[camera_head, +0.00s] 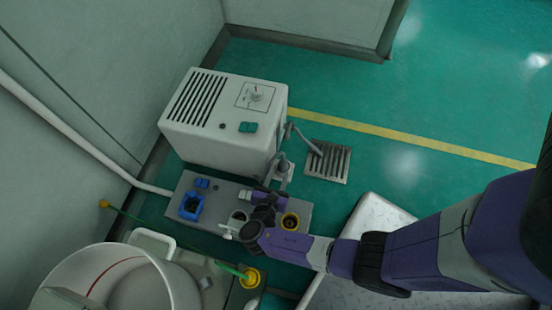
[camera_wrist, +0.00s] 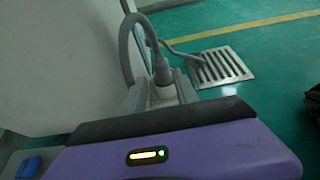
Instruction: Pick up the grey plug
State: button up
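The white machine (camera_head: 220,125) stands behind. A floor drain (camera_head: 328,161) lies to the right. A white bucket (camera_head: 105,285) is front left.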

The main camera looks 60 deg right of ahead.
aim_at(282, 167)
jog(key=b+x, duration=0.4)
jog(key=x, duration=0.3)
jog(key=shift+s+f, duration=0.2)
jog(key=shift+w+d, duration=0.1)
jog(key=shift+d, duration=0.15)
grip_shut()
